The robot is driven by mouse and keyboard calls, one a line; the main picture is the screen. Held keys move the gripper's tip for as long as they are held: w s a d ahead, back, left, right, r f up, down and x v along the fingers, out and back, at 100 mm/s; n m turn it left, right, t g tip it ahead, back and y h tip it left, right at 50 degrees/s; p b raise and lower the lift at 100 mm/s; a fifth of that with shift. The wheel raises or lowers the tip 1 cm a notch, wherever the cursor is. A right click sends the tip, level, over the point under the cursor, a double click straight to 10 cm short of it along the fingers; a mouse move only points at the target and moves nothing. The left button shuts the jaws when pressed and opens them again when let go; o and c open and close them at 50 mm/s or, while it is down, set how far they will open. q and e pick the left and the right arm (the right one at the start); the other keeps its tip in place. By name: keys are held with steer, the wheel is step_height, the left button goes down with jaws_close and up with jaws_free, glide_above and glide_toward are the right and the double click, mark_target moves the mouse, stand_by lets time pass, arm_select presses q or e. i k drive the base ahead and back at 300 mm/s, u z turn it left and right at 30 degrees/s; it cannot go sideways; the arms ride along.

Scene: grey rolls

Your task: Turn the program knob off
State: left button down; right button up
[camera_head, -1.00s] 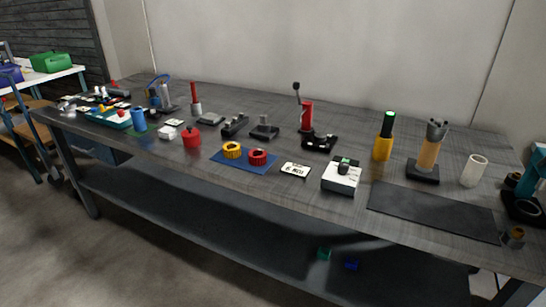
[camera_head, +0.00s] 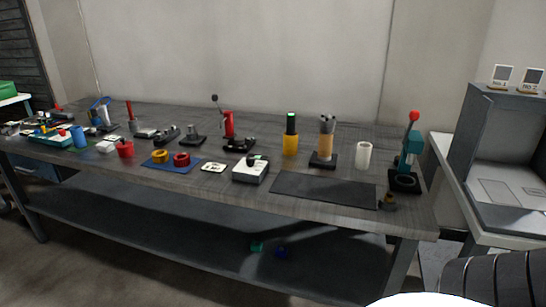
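Neither of my grippers shows in the head view, and nothing is touching the box.
A long dark workbench (camera_head: 310,207) carries several tools. A dark mat (camera_head: 325,190) lies right of the box, with a yellow cylinder (camera_head: 290,144) behind it. A teal press (camera_head: 410,150) stands at the right end. A grey machine (camera_head: 510,150) stands beyond a gap.

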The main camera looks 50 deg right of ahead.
mark_target(250, 160)
steer(key=z, duration=1.15)
steer(key=i, duration=0.15)
